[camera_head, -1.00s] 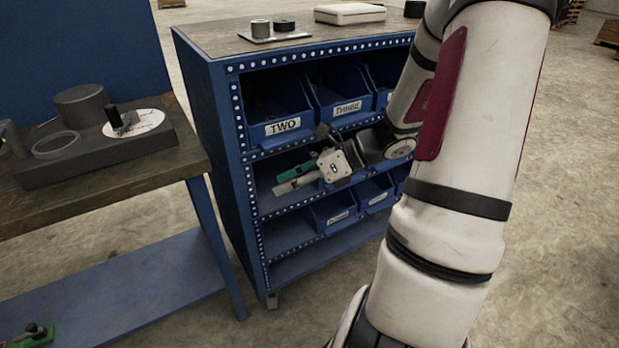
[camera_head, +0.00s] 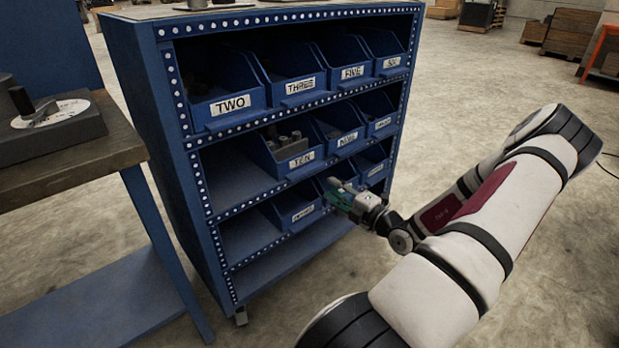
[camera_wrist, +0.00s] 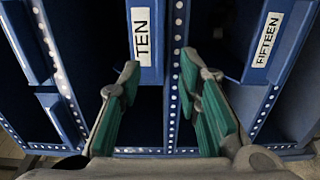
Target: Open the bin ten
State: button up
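The blue bin labelled TEN (camera_head: 284,168) sits in the middle row of the blue shelf unit, with grey parts in it. Its front and label also show at the top centre of the wrist view (camera_wrist: 152,60). My gripper (camera_head: 335,188) is in front of the shelf, to the right of and a little below bin TEN's front in the head view. In the wrist view my gripper (camera_wrist: 161,68) is open and empty, its green-padded fingers spread apart. Bin TEN's front edge lies just beyond the fingertips, with no contact visible.
Bin TWO (camera_head: 230,105) and several others fill the top row. A bin labelled FIFTEEN (camera_wrist: 265,45) is on the right of the wrist view. The space left of bin TEN is empty. A workbench (camera_head: 60,170) stands at the left.

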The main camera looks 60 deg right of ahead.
aim_at(310, 173)
jog(key=b+x, duration=0.3)
jog(key=x, duration=0.8)
jog(key=shift+a+b, duration=0.15)
jog(key=shift+b, duration=0.2)
grip_shut()
